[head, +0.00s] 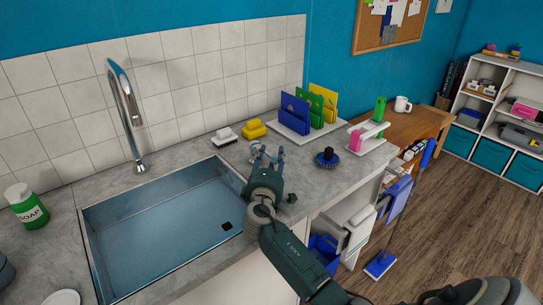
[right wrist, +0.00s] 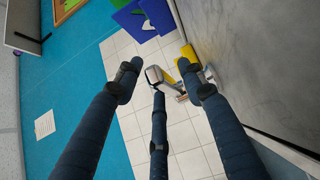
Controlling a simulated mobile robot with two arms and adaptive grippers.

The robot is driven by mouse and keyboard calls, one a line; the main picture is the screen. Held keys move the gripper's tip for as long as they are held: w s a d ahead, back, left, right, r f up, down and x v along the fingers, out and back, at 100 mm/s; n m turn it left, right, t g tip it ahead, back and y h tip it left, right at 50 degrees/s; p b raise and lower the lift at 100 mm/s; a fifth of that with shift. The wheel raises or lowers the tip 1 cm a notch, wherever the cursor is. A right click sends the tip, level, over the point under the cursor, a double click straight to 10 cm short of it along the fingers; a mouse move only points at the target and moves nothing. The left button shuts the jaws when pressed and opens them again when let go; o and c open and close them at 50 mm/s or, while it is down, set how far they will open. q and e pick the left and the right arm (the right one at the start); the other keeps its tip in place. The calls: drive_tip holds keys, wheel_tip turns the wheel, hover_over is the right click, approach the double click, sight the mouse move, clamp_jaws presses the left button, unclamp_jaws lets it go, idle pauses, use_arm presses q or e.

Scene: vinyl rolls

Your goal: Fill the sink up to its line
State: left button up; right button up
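The sink (head: 165,220) is a rectangular steel basin set in the grey counter. Its inside looks blue-grey, with a dark square drain (head: 226,226) at the right; I see no clear water surface and cannot make out a fill line. The chrome tap (head: 124,95) arches over the sink's back edge, and no stream shows from its spout. My right gripper (head: 268,154) is over the counter by the sink's right edge, apart from the tap. Its three fingers are spread and empty in the right wrist view (right wrist: 158,80). My left gripper is not in view.
A green soap bottle (head: 27,207) stands left of the sink.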

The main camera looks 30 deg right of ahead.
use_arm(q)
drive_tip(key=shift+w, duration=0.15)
use_arm(e)
drive_tip(key=shift+w+f, duration=0.1)
clamp_jaws()
drive_tip(key=shift+d+n+t+y+p, duration=0.35)
drive_tip(key=shift+d+n+t+y, duration=0.15)
drive_tip(key=shift+y, duration=0.1)
drive_tip(key=shift+d+n+y, duration=0.2)
drive_tip(key=shift+n+y, duration=0.1)
drive_tip(key=shift+y, duration=0.1)
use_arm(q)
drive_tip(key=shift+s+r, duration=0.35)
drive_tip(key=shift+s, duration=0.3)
use_arm(e)
unclamp_jaws()
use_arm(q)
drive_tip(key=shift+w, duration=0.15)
